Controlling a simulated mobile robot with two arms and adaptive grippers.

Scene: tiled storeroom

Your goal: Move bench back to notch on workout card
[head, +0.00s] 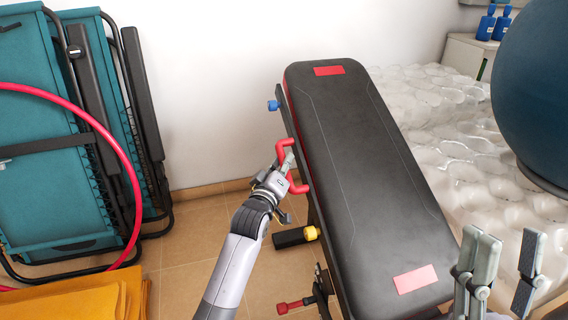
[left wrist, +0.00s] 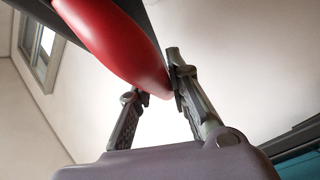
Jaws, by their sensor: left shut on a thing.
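The bench back (head: 372,190) is a long black pad with red patches at both ends. It slopes in the middle of the head view. A red U-shaped handle (head: 281,147) sticks out from its left side. My left gripper (head: 286,166) is shut on this handle. In the left wrist view the red handle (left wrist: 115,40) lies between the two fingertips (left wrist: 155,88). My right gripper (head: 503,262) is open and empty, right of the pad's lower end. I see no workout card, and the notches cannot be made out.
A blue knob (head: 273,105), a yellow knob (head: 311,233) and a red-ended lever (head: 288,306) sit along the bench's left side. Folded teal loungers (head: 50,190) and a pink hoop (head: 131,180) stand left. A dark blue ball (head: 535,90) and bubble wrap (head: 450,130) are right.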

